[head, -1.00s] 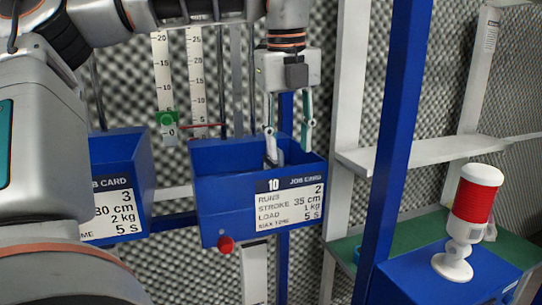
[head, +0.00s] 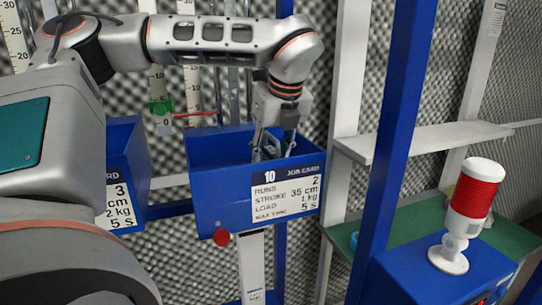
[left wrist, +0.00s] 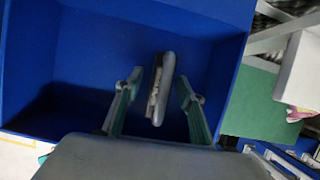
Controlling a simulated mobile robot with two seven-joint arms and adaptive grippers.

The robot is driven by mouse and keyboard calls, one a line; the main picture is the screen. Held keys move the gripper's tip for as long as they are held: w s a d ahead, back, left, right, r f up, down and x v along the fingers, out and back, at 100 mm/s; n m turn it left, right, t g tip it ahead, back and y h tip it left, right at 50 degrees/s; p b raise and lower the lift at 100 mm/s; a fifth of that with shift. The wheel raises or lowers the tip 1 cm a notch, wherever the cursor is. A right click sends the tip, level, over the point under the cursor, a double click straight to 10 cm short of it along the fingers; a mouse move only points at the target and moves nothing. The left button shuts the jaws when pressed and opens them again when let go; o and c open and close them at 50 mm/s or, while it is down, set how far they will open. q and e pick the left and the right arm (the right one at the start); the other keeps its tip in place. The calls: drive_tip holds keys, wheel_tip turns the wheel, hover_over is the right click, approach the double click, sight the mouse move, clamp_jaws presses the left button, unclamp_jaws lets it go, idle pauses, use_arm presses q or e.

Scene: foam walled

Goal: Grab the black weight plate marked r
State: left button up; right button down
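A grey, disc-like thing (left wrist: 162,88) stands nearly edge-on inside the blue bin with the "10" job card (head: 215,195); the bin's blue inside also fills much of the left wrist view (left wrist: 95,50). No "r" mark shows, and I cannot tell whether this is the black weight plate. My left gripper (head: 273,152) reaches down into the bin near its right end. In the left wrist view the left gripper (left wrist: 159,80) is open, one finger on each side of the grey thing, with gaps to it. My right gripper is not in view.
Another blue bin (head: 122,165) hangs at the left, partly behind my arm. A red knob (head: 222,238) is under the card bin. Blue and white posts stand at the right, with a white shelf (head: 430,138) and a red-and-white lamp (head: 475,195) on a blue box.

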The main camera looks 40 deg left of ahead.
use_arm(q)
drive_tip(key=shift+f, duration=0.15)
clamp_jaws()
drive_tip(key=shift+w, duration=0.1)
